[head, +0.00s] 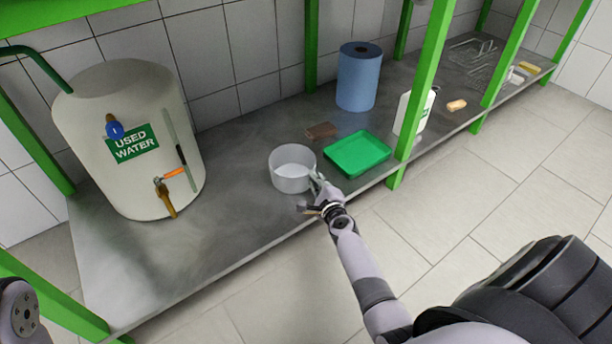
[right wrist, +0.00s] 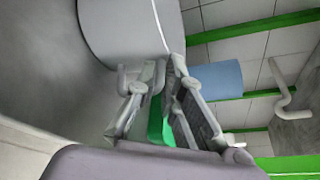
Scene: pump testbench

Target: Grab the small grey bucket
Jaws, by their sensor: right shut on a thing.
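The small grey bucket (head: 291,170) is at the front part of the metal bench, upright and open at the top. I cannot tell whether its base touches the bench. My right gripper (head: 316,190) is at the bucket's near right side, shut on the bucket there. In the right wrist view the bucket's wall (right wrist: 122,32) fills the upper left, and the fingertips of the right gripper (right wrist: 155,72) are against its side. The exact contact is partly hidden by the fingers. My left gripper is outside the views.
The bench (head: 235,215) carries a white "USED WATER" tank (head: 90,100) at left. A green tray (head: 357,154) lies just right of the bucket, with a brown sponge-like block (head: 321,131) behind. A blue roll (head: 359,80), a white bottle (head: 405,112) and green posts (head: 428,75) stand further right.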

